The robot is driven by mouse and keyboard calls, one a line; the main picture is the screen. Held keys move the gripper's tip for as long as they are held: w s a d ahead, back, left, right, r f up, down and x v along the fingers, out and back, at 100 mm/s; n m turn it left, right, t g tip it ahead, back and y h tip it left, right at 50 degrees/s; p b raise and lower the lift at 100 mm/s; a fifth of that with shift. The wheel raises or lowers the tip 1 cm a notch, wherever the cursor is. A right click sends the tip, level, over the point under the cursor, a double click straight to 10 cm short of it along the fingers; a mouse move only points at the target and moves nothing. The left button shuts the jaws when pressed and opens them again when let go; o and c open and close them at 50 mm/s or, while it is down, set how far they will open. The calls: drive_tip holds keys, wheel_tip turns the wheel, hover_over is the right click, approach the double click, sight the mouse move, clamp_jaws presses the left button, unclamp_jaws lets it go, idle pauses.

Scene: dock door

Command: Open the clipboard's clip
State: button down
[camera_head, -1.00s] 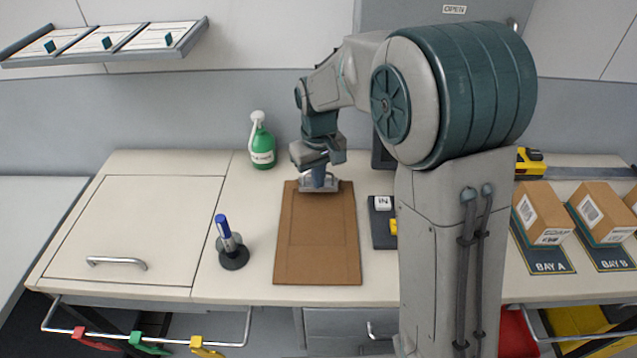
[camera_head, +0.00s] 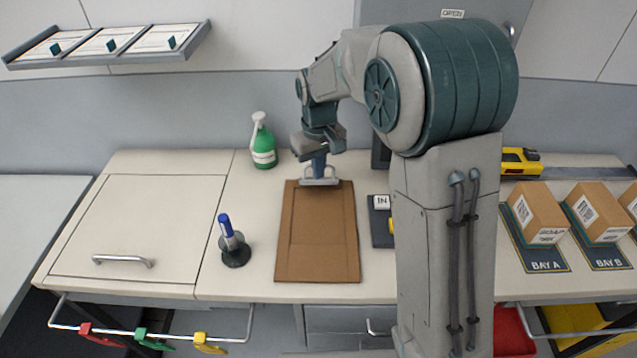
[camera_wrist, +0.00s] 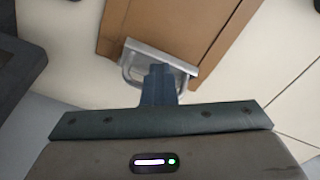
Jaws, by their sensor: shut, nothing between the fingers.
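A brown clipboard (camera_head: 317,245) lies flat on the worktop. Its metal clip (camera_head: 322,182) is at the far end of the board. My gripper (camera_head: 319,172) is shut with its fingertips at the clip, pointing down. In the wrist view the clipboard (camera_wrist: 205,22) runs toward the top. The clip (camera_wrist: 150,58) has a wire loop, and my blue-grey fingers (camera_wrist: 160,75) lie over the middle of it. The fingers hide part of the loop. I cannot tell whether they touch it.
A green spray bottle (camera_head: 263,142) stands at the back left of the board. A blue-capped marker in a round black stand (camera_head: 233,250) is left of it. A dark tray with an IN label (camera_head: 382,228) is close on the right. Boxes (camera_head: 538,212) stand farther right.

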drive_tip(key=shift+w+d, duration=0.15)
drive_tip(key=shift+w, duration=0.2)
drive_tip(key=shift+w+r+p, duration=0.1)
drive_tip(key=shift+w+p, duration=0.15)
drive_tip(key=shift+p, duration=0.05)
drive_tip(key=shift+w+d, duration=0.1)
drive_tip(key=shift+w+r, duration=0.15)
drive_tip(key=shift+w, duration=0.15)
drive_tip(key=shift+w+p, duration=0.25)
drive_tip(key=shift+p, duration=0.05)
drive_tip(key=w+f, duration=0.2)
drive_tip(key=w, duration=0.1)
drive_tip(key=shift+w+d+f, duration=0.1)
drive_tip(key=shift+f, duration=0.1)
drive_tip(key=shift+s+r, duration=0.25)
drive_tip(key=shift+r, duration=0.1)
drive_tip(key=shift+a, duration=0.25)
drive_tip(key=shift+r, duration=0.1)
